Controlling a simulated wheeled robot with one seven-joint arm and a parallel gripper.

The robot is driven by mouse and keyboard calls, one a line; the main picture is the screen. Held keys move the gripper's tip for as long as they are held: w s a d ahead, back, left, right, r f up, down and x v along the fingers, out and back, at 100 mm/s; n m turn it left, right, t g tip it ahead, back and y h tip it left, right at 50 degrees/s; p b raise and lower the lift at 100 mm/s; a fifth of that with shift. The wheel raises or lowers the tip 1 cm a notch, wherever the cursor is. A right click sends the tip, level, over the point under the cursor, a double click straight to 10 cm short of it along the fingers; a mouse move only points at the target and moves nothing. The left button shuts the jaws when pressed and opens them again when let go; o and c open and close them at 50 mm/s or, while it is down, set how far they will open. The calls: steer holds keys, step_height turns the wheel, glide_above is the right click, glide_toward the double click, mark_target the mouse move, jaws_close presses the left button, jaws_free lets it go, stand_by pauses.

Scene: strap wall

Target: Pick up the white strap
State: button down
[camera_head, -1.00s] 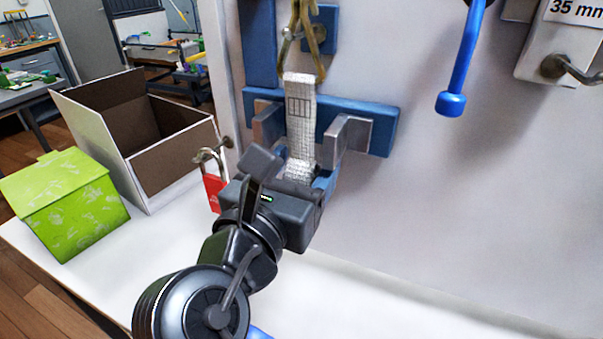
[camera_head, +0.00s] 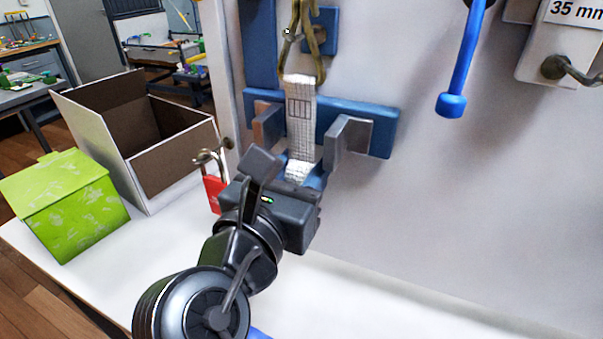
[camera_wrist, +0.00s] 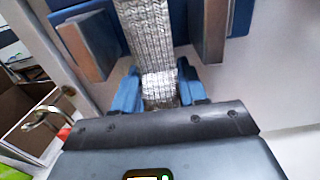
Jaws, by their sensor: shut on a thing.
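The white strap (camera_head: 300,125) hangs from a brass-coloured hook (camera_head: 305,40) on the wall, in front of a blue bracket (camera_head: 368,125) with two metal-faced side blocks. It also shows in the wrist view (camera_wrist: 153,40), running down between my fingers. My gripper (camera_head: 308,178) is at the strap's lower part. In the wrist view its blue fingertips (camera_wrist: 160,88) stand on either side of the strap and are shut on it. The strap's lowest end is hidden behind the gripper body.
A red padlock (camera_head: 213,190) hangs left of my gripper. An open cardboard box (camera_head: 180,160) and a green box (camera_head: 70,205) stand on the white surface at the left. A blue lever (camera_head: 462,60) and a metal hook (camera_head: 560,67) are at the upper right.

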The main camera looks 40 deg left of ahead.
mark_target(300, 145)
steer(key=shift+r, duration=0.1)
step_height(300, 145, up, 4)
steer(key=p, duration=0.5)
steer(key=p+v, duration=0.2)
steer(key=v, duration=1.6)
steer(key=shift+f+p, duration=0.3)
steer(key=shift+w, duration=0.1)
